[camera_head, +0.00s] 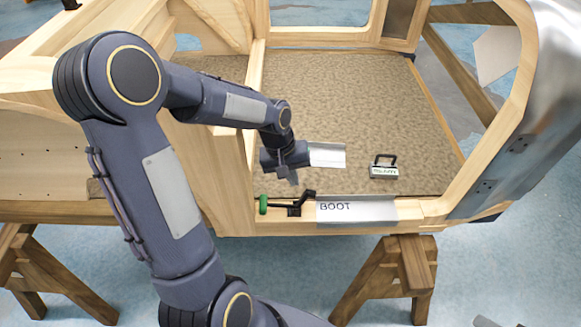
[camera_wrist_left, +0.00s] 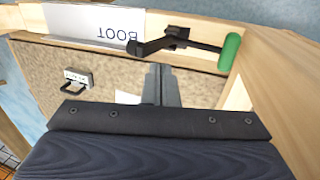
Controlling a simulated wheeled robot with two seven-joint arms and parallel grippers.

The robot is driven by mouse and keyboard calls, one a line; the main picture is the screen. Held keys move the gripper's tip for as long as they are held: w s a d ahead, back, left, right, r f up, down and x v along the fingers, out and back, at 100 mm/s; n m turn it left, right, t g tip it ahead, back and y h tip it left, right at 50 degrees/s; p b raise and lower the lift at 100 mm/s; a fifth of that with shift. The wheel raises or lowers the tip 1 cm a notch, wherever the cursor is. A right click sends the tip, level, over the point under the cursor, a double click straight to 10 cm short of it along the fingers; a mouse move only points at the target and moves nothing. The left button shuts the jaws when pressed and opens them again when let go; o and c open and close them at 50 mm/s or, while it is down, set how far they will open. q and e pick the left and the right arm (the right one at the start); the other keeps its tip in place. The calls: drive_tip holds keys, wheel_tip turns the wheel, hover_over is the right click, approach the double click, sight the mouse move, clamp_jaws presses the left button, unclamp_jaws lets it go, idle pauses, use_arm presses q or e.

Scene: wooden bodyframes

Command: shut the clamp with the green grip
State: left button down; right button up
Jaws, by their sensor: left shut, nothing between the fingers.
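The clamp (camera_head: 294,207) is black and sits on the wooden front sill, left of the BOOT label. Its green grip (camera_head: 263,204) points left at the end of a dark rod lying roughly level along the sill. A black bent arm stands up at its right end. In the left wrist view the clamp body (camera_wrist_left: 172,40) is at the top centre and the green grip (camera_wrist_left: 229,51) is at upper right. My left gripper (camera_head: 292,179) is shut and empty, just above and behind the clamp, apparently apart from it. My right gripper is out of view.
The silver BOOT label (camera_head: 357,211) is on the sill. A small labelled block with a black handle (camera_head: 384,168) stands on the speckled boot floor (camera_head: 340,110). A pale plate (camera_head: 327,155) lies beside my gripper. Wooden posts and a curved frame (camera_head: 503,110) border the opening.

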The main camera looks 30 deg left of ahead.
sight(301, 197)
use_arm(q)
drive_tip(key=shift+x, duration=2.3)
drive_tip(key=shift+d, duration=0.15)
